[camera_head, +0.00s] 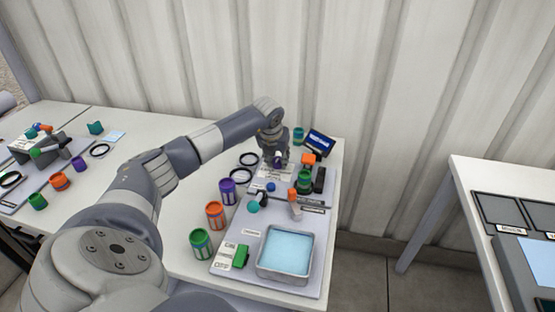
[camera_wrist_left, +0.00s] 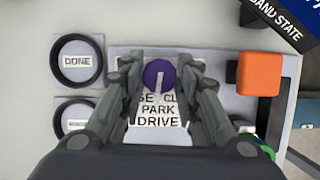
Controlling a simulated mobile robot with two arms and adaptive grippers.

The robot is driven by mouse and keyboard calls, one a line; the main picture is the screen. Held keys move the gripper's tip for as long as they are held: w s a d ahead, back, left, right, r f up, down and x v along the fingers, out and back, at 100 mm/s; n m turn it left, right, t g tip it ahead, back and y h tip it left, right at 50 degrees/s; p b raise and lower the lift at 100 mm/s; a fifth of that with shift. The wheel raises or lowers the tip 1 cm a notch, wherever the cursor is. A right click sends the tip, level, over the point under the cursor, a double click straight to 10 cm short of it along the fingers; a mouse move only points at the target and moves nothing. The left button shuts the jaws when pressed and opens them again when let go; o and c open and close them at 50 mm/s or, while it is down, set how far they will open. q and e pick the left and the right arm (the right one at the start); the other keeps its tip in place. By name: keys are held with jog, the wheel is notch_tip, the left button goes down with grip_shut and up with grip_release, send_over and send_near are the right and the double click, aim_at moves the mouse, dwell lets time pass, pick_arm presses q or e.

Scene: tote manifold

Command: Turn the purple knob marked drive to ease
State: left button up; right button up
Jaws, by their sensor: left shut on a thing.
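The purple knob (camera_wrist_left: 160,73) sits on a white label plate in the left wrist view, with a pale pointer mark toward the bottom of the picture. Below it I read "PARK" and "DRIVE"; the line above, ending in "SE" and starting "CL", is partly hidden. My left gripper (camera_wrist_left: 160,80) has its two fingers on either side of the knob and is shut on it. In the head view the left gripper (camera_head: 277,157) reaches down to the panel (camera_head: 262,183) at the back of the table. My right gripper is not in view.
An orange block (camera_wrist_left: 259,74) stands right of the knob, and a "DONE" ring (camera_wrist_left: 56,62) lies left. A blue screen (camera_head: 320,142) is behind. Purple, orange and green jars (camera_head: 215,215) and a blue-filled tray (camera_head: 260,270) stand nearer.

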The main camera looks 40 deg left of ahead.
pick_arm(q)
jog(key=m+b, duration=0.1)
jog(key=m, duration=0.1)
jog(key=m+h+b, duration=0.1)
jog(key=m, duration=0.1)
jog(key=shift+a+t+h, duration=0.2)
jog(key=shift+t+h, duration=0.1)
jog(key=m+h+b, duration=0.1)
jog(key=m, duration=0.2)
jog(key=shift+m+h, duration=0.3)
jog(key=shift+m, duration=0.4)
jog(key=o, duration=1)
jog(key=shift+o, duration=0.2)
jog(key=shift+s+a+r, duration=0.15)
jog(key=shift+r, duration=0.35)
jog(key=v, duration=1.1)
